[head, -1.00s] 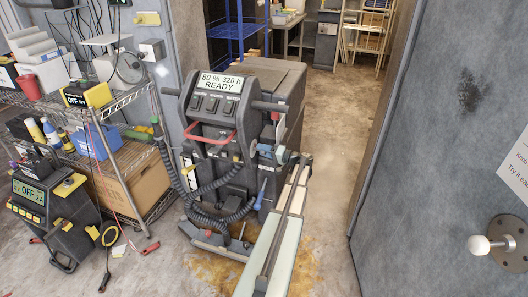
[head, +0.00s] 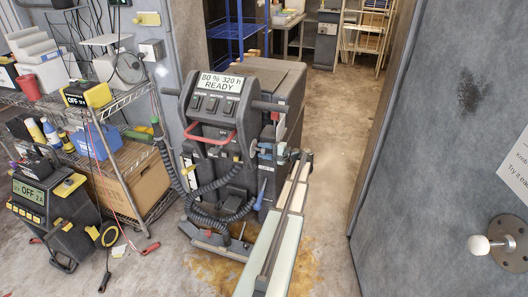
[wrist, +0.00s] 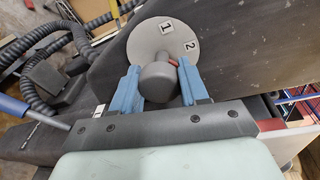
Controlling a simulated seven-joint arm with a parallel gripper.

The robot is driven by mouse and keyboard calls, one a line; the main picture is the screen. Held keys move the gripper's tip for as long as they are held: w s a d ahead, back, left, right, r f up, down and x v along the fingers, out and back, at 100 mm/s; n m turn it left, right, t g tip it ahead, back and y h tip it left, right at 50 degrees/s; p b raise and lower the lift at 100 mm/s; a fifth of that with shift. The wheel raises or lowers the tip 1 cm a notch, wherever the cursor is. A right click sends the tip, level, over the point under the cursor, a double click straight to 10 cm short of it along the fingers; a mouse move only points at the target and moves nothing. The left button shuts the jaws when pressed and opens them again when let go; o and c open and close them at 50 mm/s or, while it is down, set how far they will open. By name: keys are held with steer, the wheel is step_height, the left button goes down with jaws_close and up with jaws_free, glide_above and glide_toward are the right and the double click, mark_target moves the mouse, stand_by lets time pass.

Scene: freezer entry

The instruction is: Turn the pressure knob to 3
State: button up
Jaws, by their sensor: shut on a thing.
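The pressure knob (wrist: 157,84) is a dark grey round grip on a pale grey dial disc (wrist: 150,41). It is on the side of the dark machine (head: 212,120), and the disc shows small in the head view (head: 254,147). The labels 1 and 2 are visible on the disc; no 3 shows. A small reddish mark by the knob's upper right edge lies just below the 2. My gripper (wrist: 159,88) is shut on the knob, with one blue finger on each side. In the head view my gripper (head: 268,151) is at the machine's right side. The fingers hide the disc's lower part.
Black corrugated hoses (head: 185,195) hang in front of the machine. A wire shelf (head: 120,155) with tools and boxes stands at the left, beside a black unit (head: 50,215) on the floor. A grey door (head: 445,150) is at the right. Open floor lies between machine and door.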

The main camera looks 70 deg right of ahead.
steer(key=shift+f, duration=0.15)
steer(key=o, duration=0.7)
steer(key=shift+o, duration=0.2)
steer(key=s+a+r, duration=0.1)
steer(key=s, duration=1.2)
steer(key=shift+s+a+r, duration=0.15)
steer(key=shift+s+r, duration=0.2)
steer(key=shift+r, duration=0.05)
